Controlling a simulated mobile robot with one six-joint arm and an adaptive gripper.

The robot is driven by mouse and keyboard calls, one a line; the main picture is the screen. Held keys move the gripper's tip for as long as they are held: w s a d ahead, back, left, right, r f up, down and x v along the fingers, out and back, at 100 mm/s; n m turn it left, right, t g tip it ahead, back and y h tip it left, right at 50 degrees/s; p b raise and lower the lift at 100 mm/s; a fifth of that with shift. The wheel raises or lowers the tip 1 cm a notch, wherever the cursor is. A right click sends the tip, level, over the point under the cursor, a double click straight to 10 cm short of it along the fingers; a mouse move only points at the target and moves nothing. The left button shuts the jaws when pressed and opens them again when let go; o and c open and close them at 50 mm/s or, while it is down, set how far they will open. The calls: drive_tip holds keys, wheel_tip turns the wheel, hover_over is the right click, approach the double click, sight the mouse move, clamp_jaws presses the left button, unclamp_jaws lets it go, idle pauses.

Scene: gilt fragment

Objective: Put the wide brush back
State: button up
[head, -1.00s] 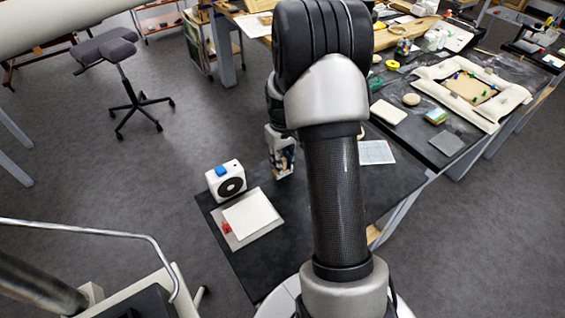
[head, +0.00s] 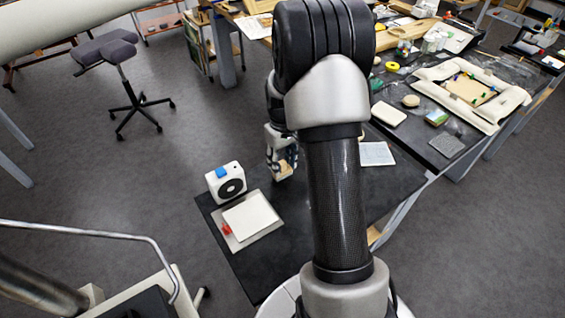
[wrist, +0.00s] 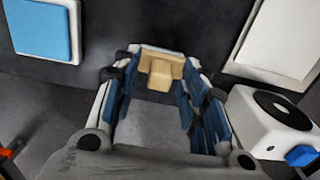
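The wide brush appears to be the tan wooden T-shaped piece (wrist: 161,70) between my fingertips in the wrist view. It also shows as a small tan patch (head: 283,170) under the fingers in the head view. My gripper (wrist: 160,78) has its blue-padded fingers spread on both sides of the piece. Dark gaps show between the narrow stem and the fingers, so it looks open around it. In the head view my gripper (head: 283,163) is low over the dark table. I cannot tell whether the brush touches the table, and no bristles show.
A white box with a black round face (head: 227,182) stands left of my gripper. A white slab (head: 250,216) lies on a grey board in front of it. A pale sheet (head: 376,154) lies right of my arm. A cluttered workbench (head: 432,158) stands behind right.

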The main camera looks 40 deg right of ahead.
sight(282, 162)
drive_tip(key=s+a+r+p, duration=0.1)
drive_tip(key=a+r+p, duration=0.15)
drive_tip(key=r, duration=0.65)
drive_tip(key=s+a+r+p, duration=0.1)
drive_tip(key=a+r, duration=0.2)
drive_tip(key=r, duration=0.6)
drive_tip(key=s+a+r+t, duration=0.2)
drive_tip(key=s+a+r, duration=0.3)
drive_tip(key=a+r, duration=0.15)
drive_tip(key=s+a+r+t, duration=0.2)
drive_tip(key=s+a, duration=0.8)
drive_tip(key=s, duration=0.5)
drive_tip(key=shift+n+t, duration=0.3)
